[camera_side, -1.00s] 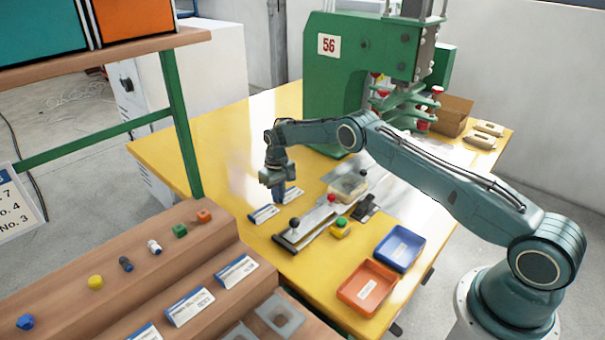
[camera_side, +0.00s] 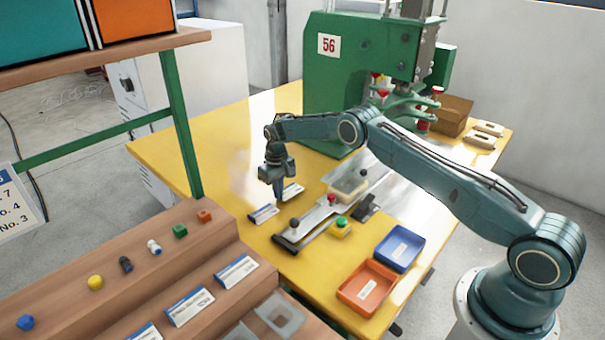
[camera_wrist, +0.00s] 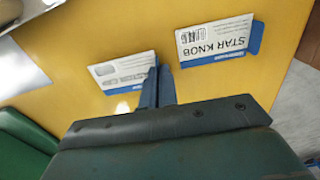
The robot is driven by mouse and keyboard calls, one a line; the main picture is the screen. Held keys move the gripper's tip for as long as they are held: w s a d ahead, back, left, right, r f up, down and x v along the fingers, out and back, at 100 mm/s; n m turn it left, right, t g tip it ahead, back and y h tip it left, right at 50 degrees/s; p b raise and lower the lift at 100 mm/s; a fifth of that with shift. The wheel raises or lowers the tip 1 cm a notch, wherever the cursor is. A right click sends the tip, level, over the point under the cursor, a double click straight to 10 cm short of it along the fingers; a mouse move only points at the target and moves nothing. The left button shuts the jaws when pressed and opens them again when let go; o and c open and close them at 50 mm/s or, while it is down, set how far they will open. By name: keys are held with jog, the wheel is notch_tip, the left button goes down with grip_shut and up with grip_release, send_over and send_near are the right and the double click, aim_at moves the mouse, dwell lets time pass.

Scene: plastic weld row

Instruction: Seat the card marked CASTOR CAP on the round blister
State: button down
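My gripper (camera_side: 279,197) points down at the yellow table beside two small white and blue cards. In the wrist view its blue fingers (camera_wrist: 157,85) are close together at the edge of one card (camera_wrist: 125,70), which shows grey pictures; its name cannot be read, and I cannot tell whether the fingers grip it. The other card (camera_wrist: 215,42) reads STAR KNOB and stands apart from the fingers. In the side view the cards are left (camera_side: 263,213) and right (camera_side: 292,191) of the fingers. A clear blister (camera_side: 348,188) sits on the metal slide; its shape is unclear.
A green press (camera_side: 335,85) marked 56 stands behind. Red (camera_side: 366,287) and blue (camera_side: 399,248) bins lie at the front right, near a green button (camera_side: 342,222). A wooden rack (camera_side: 150,285) holds coloured parts and cards. The table left of the cards is clear.

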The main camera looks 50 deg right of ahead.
jog(key=shift+r, duration=1.55)
jog(key=shift+s+d+r, duration=0.15)
jog(key=shift+d+r, duration=0.05)
jog(key=shift+d, duration=0.15)
jog(key=s+d+r, duration=0.3)
jog(key=s+d, duration=0.2)
jog(key=s, duration=0.2)
jog(key=s+d+r, duration=0.4)
jog(key=s+d, duration=0.2)
jog(key=s, duration=0.1)
jog(key=shift+s+d+n, duration=0.15)
jog(key=shift+s+n, duration=0.1)
jog(key=shift+n, duration=0.05)
jog(key=shift+f, duration=0.2)
jog(key=shift+f, duration=2.35)
